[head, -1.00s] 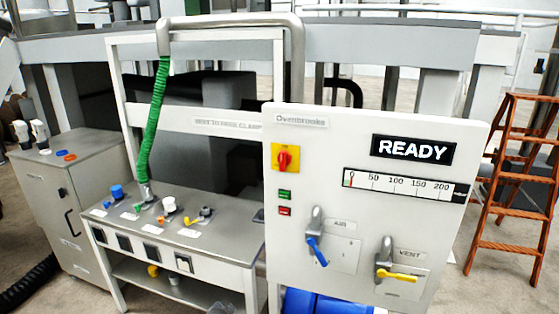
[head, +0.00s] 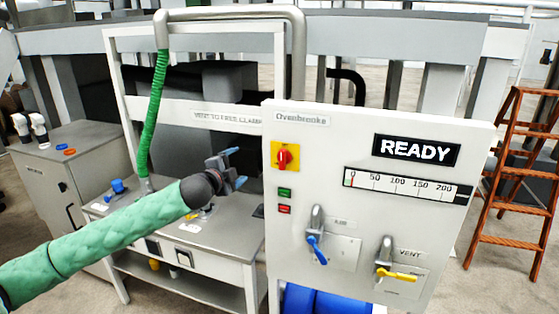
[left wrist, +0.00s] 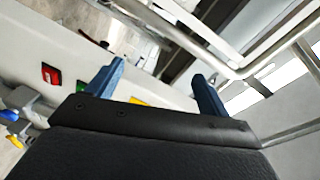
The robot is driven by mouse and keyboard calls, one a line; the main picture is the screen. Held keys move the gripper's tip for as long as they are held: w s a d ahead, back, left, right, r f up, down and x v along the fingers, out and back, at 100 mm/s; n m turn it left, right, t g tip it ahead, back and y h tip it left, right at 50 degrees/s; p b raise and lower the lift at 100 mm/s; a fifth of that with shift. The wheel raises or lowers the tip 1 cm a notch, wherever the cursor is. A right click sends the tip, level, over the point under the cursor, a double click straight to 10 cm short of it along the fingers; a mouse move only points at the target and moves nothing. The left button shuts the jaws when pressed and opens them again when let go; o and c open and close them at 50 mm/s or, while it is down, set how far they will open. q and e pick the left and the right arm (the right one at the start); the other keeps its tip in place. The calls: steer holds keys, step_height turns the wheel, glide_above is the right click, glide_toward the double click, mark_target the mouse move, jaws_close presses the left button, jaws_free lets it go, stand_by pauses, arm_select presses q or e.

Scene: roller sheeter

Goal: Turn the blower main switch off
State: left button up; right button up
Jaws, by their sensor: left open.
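The main switch (head: 284,157) is a red rotary knob on a yellow square plate, at the upper left of the light grey control panel (head: 345,125). In the head view my left gripper (head: 238,168) is left of the panel, apart from the switch, with its blue fingers open and empty. In the left wrist view the open fingers (left wrist: 158,85) are spread, with a sliver of the yellow plate (left wrist: 140,101) between them; the knob is hidden there. My right gripper is not in view.
Below the switch are a green button (head: 285,193) and a red button (head: 284,209). A blue-handled valve (head: 317,245) and a yellow-handled valve (head: 395,274) are lower on the panel. A bench (head: 235,250) with fittings stands left. An orange ladder (head: 515,190) stands right.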

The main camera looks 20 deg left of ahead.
mark_target(280, 162)
arm_select(q)
steer(key=s+d+r+m+h, duration=0.3)
steer(key=s+d+m+h, duration=0.15)
steer(key=s+d, duration=0.4)
steer(key=w+d+p, duration=0.1)
steer(key=w, duration=0.1)
steer(key=w+d+m+p, duration=0.1)
steer(key=w+d, duration=0.1)
steer(key=w, duration=0.1)
steer(key=w+d+m+p, duration=0.1)
steer(key=w+p, duration=0.1)
steer(key=w, duration=0.1)
steer(key=shift+d+r, duration=0.25)
steer(key=shift+d, duration=0.05)
steer(key=shift+w+d+f, duration=0.15)
steer(key=shift+w+d, duration=0.1)
steer(key=shift+w, duration=0.25)
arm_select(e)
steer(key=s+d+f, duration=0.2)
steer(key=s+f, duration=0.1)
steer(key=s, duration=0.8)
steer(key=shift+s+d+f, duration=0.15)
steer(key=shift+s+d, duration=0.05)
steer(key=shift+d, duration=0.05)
arm_select(q)
steer(key=c, duration=1)
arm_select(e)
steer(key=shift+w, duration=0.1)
